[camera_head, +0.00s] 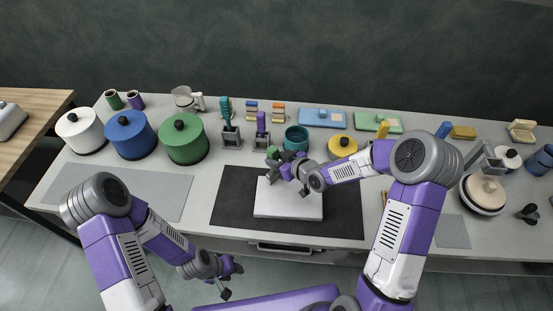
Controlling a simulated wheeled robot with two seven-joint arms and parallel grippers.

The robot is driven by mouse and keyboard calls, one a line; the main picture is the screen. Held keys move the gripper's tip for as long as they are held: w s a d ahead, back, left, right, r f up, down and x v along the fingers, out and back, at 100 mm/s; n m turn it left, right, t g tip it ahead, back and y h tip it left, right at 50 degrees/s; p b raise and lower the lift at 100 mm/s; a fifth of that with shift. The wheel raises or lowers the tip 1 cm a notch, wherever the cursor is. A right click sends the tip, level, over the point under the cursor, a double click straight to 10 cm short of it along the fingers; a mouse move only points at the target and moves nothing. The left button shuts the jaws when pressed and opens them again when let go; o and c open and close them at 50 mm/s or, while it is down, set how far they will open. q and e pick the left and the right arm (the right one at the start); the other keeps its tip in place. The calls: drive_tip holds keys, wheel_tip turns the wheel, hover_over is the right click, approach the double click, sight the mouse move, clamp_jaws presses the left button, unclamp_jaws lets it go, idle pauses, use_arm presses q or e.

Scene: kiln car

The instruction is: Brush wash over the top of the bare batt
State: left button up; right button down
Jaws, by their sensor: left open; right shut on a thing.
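The bare batt (288,207), a pale white slab, lies flat on a dark mat (233,200) at the middle of the bench. My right gripper (275,172) is over the batt's far left corner, shut on a small green-handled thing (272,153), seemingly the brush. Its lower end is too small and hidden to tell whether it touches the batt. A teal pot (297,138) stands just behind the gripper; its contents cannot be made out. My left gripper (227,284) is open and empty, low in front of the bench edge.
White (80,130), blue (130,134) and green (184,138) lidded tubs stand at the left. A grey mat (150,190) at the left is clear. A wheel-like device (484,194) stands right.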

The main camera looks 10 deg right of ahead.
drive_tip(key=shift+s+a+b, duration=0.45)
drive_tip(key=shift+a+b, duration=0.1)
drive_tip(key=shift+a, duration=0.15)
drive_tip(key=shift+s+a+b, duration=0.45)
drive_tip(key=shift+a+b, duration=0.15)
drive_tip(key=shift+a, duration=0.15)
drive_tip(key=shift+s+a+b, duration=0.45)
drive_tip(key=shift+a+b, duration=0.1)
drive_tip(key=shift+a, duration=0.15)
drive_tip(key=shift+w+d+p, duration=0.2)
drive_tip(key=shift+w+d, duration=0.25)
drive_tip(key=shift+d, duration=0.25)
drive_tip(key=shift+w+d+p, duration=0.25)
drive_tip(key=shift+w+d, duration=0.25)
drive_tip(key=shift+d, duration=0.25)
drive_tip(key=shift+w+d+p, duration=0.2)
drive_tip(key=shift+w+d, duration=0.25)
drive_tip(key=shift+d, duration=0.25)
drive_tip(key=shift+a, duration=0.1)
